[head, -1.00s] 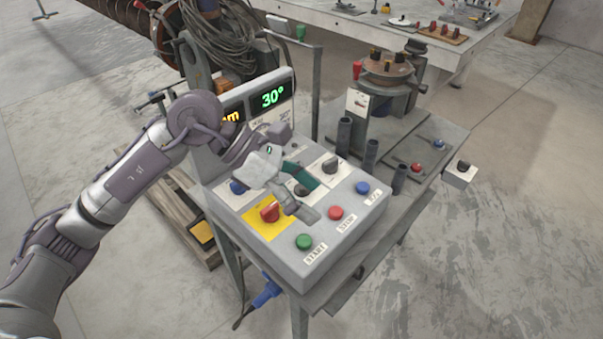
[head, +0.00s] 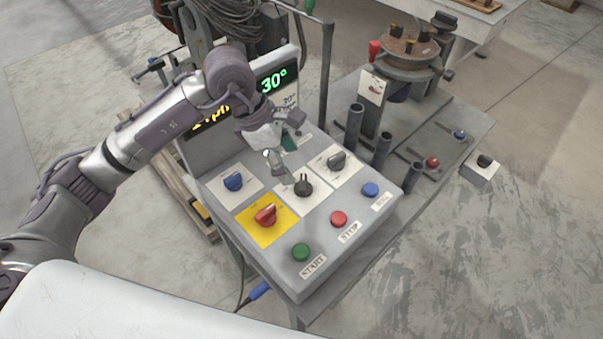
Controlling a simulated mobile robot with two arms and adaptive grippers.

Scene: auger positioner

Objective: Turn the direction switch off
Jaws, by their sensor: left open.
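The grey control box (head: 232,273) carries several rotary switches. A blue knob (head: 233,181) is at its left, a red knob (head: 265,215) sits on a yellow plate, a black knob (head: 303,186) is in the middle, and a dark grey knob (head: 337,161) is on the right white plate. Their small labels are unreadable, so I cannot tell which is the direction switch. My left gripper (head: 285,150) is open and empty above the back of the panel, behind the black knob and apart from the knobs. My right gripper is not in view.
Green START (head: 301,252), red STOP (head: 339,218) and blue (head: 371,189) buttons line the front edge. Upright dark tubes (head: 355,125) and a round fixture (head: 408,48) stand to the right.

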